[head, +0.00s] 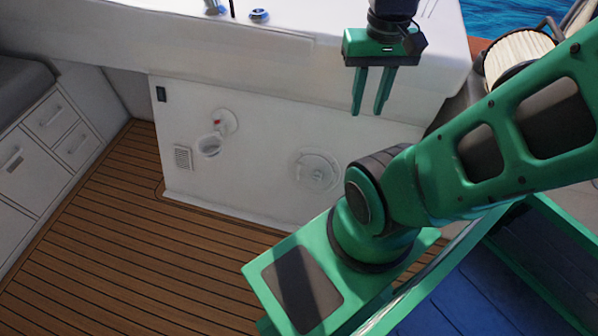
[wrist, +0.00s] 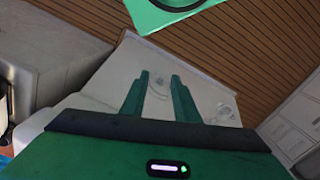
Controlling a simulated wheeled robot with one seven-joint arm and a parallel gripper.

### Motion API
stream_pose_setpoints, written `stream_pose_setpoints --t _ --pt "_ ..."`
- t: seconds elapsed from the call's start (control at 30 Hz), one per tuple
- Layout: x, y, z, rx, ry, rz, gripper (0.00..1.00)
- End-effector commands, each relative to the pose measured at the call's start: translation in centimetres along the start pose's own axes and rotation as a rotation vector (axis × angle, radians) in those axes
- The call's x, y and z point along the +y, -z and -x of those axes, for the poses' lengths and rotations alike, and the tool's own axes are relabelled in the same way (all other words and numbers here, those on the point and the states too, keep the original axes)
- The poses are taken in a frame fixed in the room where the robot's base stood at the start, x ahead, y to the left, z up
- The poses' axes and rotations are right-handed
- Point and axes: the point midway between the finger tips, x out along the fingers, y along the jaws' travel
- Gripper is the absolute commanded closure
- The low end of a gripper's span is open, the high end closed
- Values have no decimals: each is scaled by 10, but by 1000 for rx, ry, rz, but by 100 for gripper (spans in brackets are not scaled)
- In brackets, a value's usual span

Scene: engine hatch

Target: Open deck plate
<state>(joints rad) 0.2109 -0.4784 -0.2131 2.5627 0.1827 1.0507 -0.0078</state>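A round white deck plate (head: 316,172) is set in the upright white panel in the head view, at the panel's right part. It looks closed, flush with the panel. My gripper (head: 369,112) hangs above and to the right of it, fingers pointing down, apart and empty. In the wrist view, my gripper (wrist: 160,76) shows two separated green fingers with the white panel beyond. A faint round shape, likely the deck plate (wrist: 157,88), shows between the fingers. No contact is visible.
A round white fitting with a projecting cup (head: 209,145) is left of the plate, near a small vent (head: 183,157) and a black switch (head: 161,94). A white counter (head: 250,50) overhangs the panel. Wooden floor (head: 120,250) is clear at left, beside drawers (head: 50,117).

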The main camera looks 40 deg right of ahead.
Motion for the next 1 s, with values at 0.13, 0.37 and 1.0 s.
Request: stream_pose_setpoints --t 0.13,0.37,1.0 --pt "3 8 1 15 -10 -11 72" --pt "-8 68 -20 24 -69 -26 72" --pt "-44 232 -182 44 -112 -37 72"
